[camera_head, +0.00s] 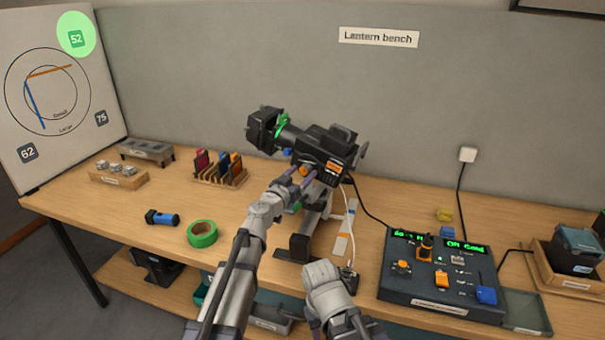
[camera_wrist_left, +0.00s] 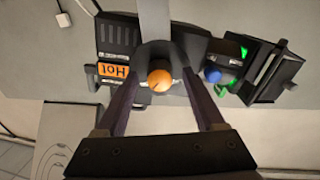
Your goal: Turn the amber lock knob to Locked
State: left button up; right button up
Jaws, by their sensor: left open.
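The black stage lantern (camera_head: 325,142) stands on a stand on the bench. A round amber knob (camera_head: 304,171) is on its near side, below the body. In the left wrist view the amber knob (camera_wrist_left: 159,79) sits between the two fingers of my left gripper, with clear gaps on both sides. My left gripper (camera_head: 298,178) is open at the lantern's side and partly covers the knob in the head view. A blue knob (camera_wrist_left: 212,74) and an orange "Hot" label (camera_wrist_left: 113,71) flank the amber knob. No Locked marking is readable. My right gripper is not visible.
A control desk (camera_head: 420,292) with faders and green displays stands at the right. Green tape (camera_head: 202,234), a blue torch (camera_head: 162,217) and a rack of coloured filters (camera_head: 220,178) lie left of my arm. A cable (camera_head: 376,215) runs from the lantern towards the desk.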

pick_arm(q)
jog(key=shift+w+d, duration=0.2)
jog(key=shift+w, duration=0.2)
jog(key=shift+s, duration=0.1)
jog(key=shift+c, duration=0.2)
grip_shut()
